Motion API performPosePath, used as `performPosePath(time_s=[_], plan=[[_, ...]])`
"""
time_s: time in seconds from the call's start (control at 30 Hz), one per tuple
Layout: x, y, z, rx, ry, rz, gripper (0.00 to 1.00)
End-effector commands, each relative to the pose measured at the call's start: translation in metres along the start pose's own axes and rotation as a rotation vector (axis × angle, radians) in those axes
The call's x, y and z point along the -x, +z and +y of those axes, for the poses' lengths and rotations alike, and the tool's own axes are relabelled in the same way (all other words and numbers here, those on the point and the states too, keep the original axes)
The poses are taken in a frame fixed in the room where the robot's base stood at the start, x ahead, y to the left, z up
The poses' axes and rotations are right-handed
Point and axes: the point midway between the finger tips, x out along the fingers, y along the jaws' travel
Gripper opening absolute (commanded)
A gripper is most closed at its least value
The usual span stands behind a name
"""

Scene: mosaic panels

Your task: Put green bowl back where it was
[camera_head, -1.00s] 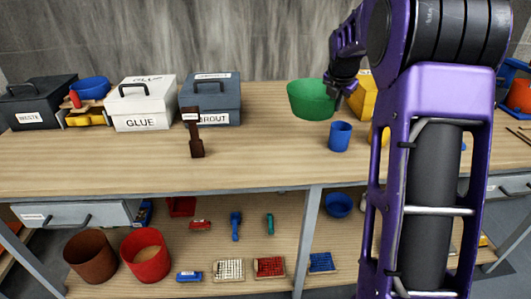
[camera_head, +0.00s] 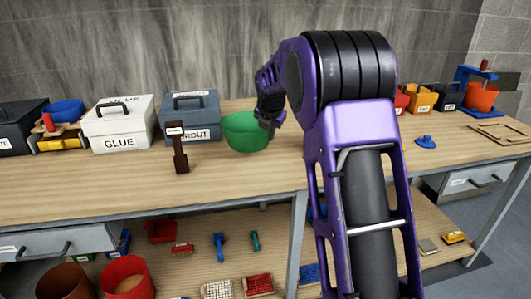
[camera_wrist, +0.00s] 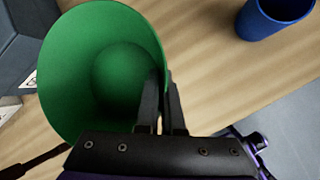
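The green bowl (camera_head: 246,132) is at the middle of the bench, right of the grey GROUT box (camera_head: 190,112). My gripper (camera_head: 271,118) is at the bowl's right rim. In the wrist view the bowl (camera_wrist: 100,60) is tipped with its inside facing the camera, and my gripper (camera_wrist: 168,108) is shut on its rim, one finger on each side of the wall. I cannot tell whether the bowl's base touches the bench.
A brown upright tool (camera_head: 178,152) stands in front of the GROUT box. A white GLUE box (camera_head: 118,125) is further left. A blue cup (camera_wrist: 272,18) stands right of the bowl, hidden behind my arm in the head view. The bench front (camera_head: 240,185) is clear.

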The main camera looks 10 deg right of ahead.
Motion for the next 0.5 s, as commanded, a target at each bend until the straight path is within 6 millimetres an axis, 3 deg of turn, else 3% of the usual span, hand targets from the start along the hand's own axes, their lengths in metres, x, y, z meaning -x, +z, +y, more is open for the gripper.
performPosePath(time_s=[0.37,0.5], plan=[[-0.041,-0.022,-0.012,0.001,-0.001,0.0,0.0],[-0.045,-0.024,-0.013,0.001,0.001,-0.003,0.0]])
